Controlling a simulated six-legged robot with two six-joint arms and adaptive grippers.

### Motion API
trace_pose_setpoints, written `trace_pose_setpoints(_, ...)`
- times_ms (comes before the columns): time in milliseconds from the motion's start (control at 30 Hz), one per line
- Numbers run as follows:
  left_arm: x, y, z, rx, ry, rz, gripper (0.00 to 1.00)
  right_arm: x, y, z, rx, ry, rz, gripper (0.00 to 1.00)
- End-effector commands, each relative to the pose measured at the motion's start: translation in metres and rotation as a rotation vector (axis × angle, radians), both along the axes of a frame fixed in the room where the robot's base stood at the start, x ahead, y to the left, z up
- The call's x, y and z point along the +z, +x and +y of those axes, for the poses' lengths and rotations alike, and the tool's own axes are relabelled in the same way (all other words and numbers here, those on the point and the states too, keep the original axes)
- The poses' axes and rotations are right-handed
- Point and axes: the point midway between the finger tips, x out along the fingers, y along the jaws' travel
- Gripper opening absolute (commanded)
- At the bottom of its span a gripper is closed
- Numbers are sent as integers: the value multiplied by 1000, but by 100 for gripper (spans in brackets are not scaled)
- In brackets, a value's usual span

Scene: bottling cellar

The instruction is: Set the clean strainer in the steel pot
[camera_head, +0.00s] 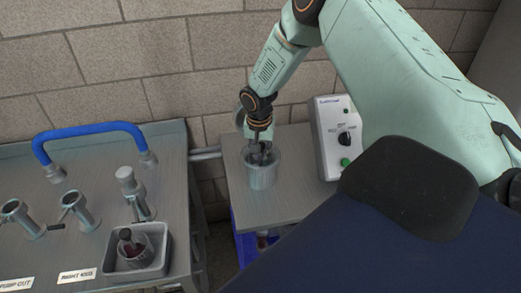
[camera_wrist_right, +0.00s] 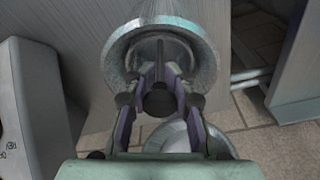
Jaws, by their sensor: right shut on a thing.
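The steel pot (camera_head: 262,177) stands on the small grey table next to the control box. My right gripper (camera_head: 262,156) points down at the pot's mouth. In the right wrist view my right gripper (camera_wrist_right: 160,98) is shut on a dark round knob (camera_wrist_right: 160,104), which I take to be the clean strainer's. The strainer's body is largely hidden by the fingers and the pot, so I cannot tell whether it touches the pot's bottom. A second strainer (camera_head: 131,249) with dark red residue sits in a grey tray on the left bench. My left gripper is out of view.
The control box (camera_head: 331,137) with a black dial and green button stands close right of the pot. The left bench carries a blue hoop handle (camera_head: 92,131), several metal taps and the grey tray (camera_head: 153,270). A brick wall is behind; a gap separates bench and table.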

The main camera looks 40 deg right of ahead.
Motion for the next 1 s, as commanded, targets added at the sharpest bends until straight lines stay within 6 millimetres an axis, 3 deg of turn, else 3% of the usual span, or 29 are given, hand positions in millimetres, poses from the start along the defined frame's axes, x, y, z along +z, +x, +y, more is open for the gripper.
trace_pose_setpoints(133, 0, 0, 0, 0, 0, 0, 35, 0, 0, 0, 0, 0, 0, 0)
trace_pose_setpoints(167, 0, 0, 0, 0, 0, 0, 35, 0, 0, 0, 0, 0, 0, 23)
trace_pose_setpoints(500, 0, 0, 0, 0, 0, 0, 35, 0, 0, 0, 0, 1, 1, 51)
trace_pose_setpoints(867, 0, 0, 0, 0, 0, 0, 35, 1, -1, 0, 0, 1, 1, 51)
trace_pose_setpoints(1000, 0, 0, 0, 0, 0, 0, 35, 15, -1, 2, -1, 2, -2, 51)
